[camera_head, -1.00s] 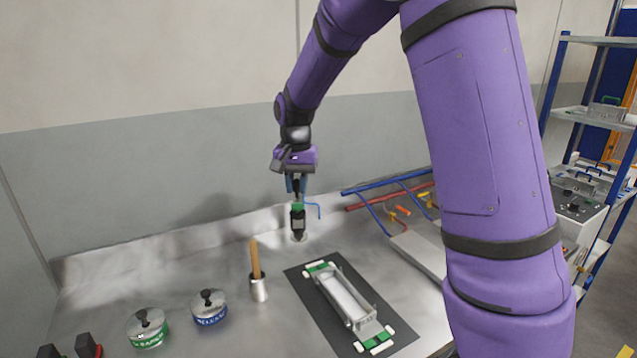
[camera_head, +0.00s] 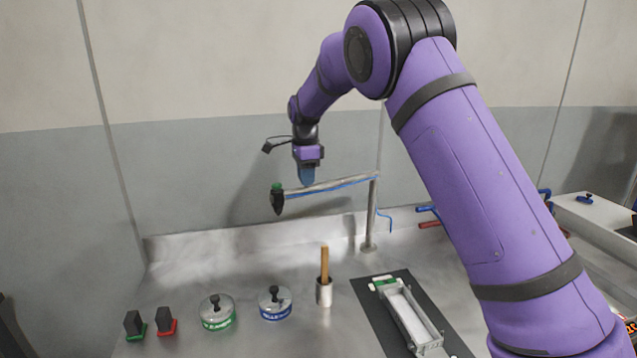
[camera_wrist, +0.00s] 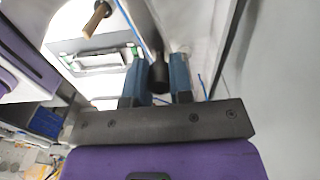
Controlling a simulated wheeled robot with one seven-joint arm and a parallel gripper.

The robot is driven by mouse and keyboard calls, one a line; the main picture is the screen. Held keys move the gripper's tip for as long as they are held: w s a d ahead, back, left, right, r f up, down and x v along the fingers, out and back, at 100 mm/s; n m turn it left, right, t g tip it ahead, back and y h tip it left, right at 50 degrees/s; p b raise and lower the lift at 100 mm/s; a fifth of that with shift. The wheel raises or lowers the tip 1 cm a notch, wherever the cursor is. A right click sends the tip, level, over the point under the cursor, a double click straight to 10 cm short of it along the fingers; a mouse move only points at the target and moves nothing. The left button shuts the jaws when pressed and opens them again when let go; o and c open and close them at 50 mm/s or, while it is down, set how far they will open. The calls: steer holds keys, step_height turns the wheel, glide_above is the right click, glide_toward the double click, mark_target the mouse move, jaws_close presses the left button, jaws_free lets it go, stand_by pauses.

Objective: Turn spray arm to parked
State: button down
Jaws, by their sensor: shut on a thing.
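The spray arm (camera_head: 330,186) is a grey horizontal bar with a blue hose along it, fixed to an upright post (camera_head: 371,215). It reaches left from the post and ends in a black nozzle (camera_head: 277,201) with a green collar. My gripper (camera_head: 306,184) comes down from above onto the bar, close to the nozzle end. In the wrist view, my gripper's two blue fingers (camera_wrist: 157,82) stand on either side of a dark round part (camera_wrist: 158,72) of the spray arm. The exact contact is small and partly hidden.
A green-labelled canister (camera_head: 217,312) and a blue-labelled canister (camera_head: 275,303) stand on the metal bench. A cup with a wooden handle (camera_head: 324,290) is right of them. A chassis-like tray (camera_head: 410,318) lies on a dark mat. Green and red switches (camera_head: 150,324) sit at left.

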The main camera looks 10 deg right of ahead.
steer(key=w, duration=0.1)
steer(key=w+m, duration=0.1)
steer(key=w, duration=0.1)
steer(key=shift+w+a+r+m, duration=0.1)
steer(key=shift+w+a+m, duration=0.15)
steer(key=shift+w+m, duration=0.15)
steer(key=c, duration=1)
jaws_free()
steer(key=shift+w, duration=0.15)
step_height(320, 180, up, 11)
steer(key=shift+f, duration=0.15)
